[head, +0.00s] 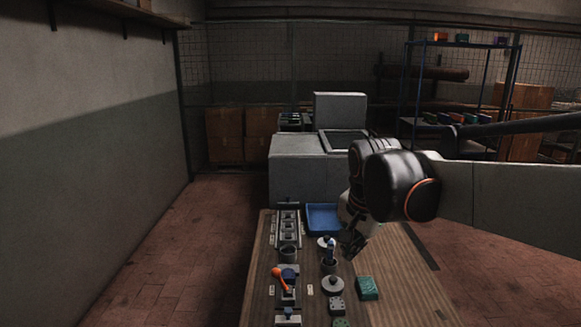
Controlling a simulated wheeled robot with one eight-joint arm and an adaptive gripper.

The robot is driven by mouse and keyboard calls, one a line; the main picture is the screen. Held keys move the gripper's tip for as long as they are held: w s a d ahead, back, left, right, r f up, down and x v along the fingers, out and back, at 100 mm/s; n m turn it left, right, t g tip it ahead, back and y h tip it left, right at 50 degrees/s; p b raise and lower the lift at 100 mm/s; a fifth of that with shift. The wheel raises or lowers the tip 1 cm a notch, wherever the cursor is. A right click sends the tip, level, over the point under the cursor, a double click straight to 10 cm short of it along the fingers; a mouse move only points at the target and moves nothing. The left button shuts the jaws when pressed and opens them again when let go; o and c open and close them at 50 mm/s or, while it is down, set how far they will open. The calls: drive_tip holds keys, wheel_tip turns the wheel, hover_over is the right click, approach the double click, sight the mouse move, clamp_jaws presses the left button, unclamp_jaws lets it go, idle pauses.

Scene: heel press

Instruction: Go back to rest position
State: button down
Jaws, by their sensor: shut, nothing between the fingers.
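My gripper (350,246) hangs at the end of my arm, which reaches in from the right edge of the head view. Whether the fingertips touch anything below cannot be told. My wrist hides part of the table's far right side.
A blue tray (323,217) lies at the table's far end. An orange-handled tool (279,278), a green block (367,288) and a round grey part (333,285) sit nearer. A large grey machine (305,165) stands behind. The table's right side is mostly clear.

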drive_tip(key=s+d+f+n+t, duration=0.1)
drive_tip(key=s+d+f+n, duration=0.1)
drive_tip(key=s, duration=0.5)
drive_tip(key=s+d+f+n+t, duration=0.1)
drive_tip(key=s+d+f+n, duration=0.1)
drive_tip(key=s+n, duration=0.2)
drive_tip(key=s+d+f+n+t+b, duration=0.1)
drive_tip(key=s+d+f+n, duration=0.1)
drive_tip(key=s, duration=0.7)
drive_tip(key=shift+s+f+n, duration=0.35)
drive_tip(key=shift+f+n, duration=0.15)
drive_tip(key=shift+n, duration=0.1)
